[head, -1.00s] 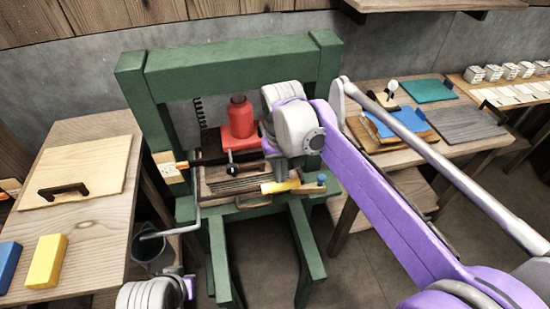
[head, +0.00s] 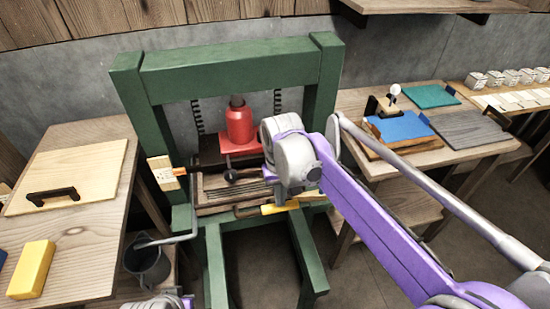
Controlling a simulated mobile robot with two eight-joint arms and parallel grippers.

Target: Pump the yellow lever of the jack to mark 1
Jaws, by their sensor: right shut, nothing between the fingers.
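The red bottle jack (head: 239,123) stands on a red plate inside the green press frame (head: 235,60). The yellow lever (head: 280,208) shows as a bar low in front of the press, running to the right behind my right wrist. My right gripper (head: 282,192) is just above and at this bar. It is shut with nothing between its fingers, and its wrist hides much of it. I cannot tell whether it touches the lever. A small wooden plate with an orange pointer (head: 166,172) is at the left post; its marks are too small to read.
A left bench (head: 100,235) carries a board with a black handle (head: 70,180) and a yellow block (head: 31,269). A bucket (head: 148,262) stands beside the press. A right bench holds a blue pad (head: 400,126) and a grey board (head: 470,130). Floor in front is clear.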

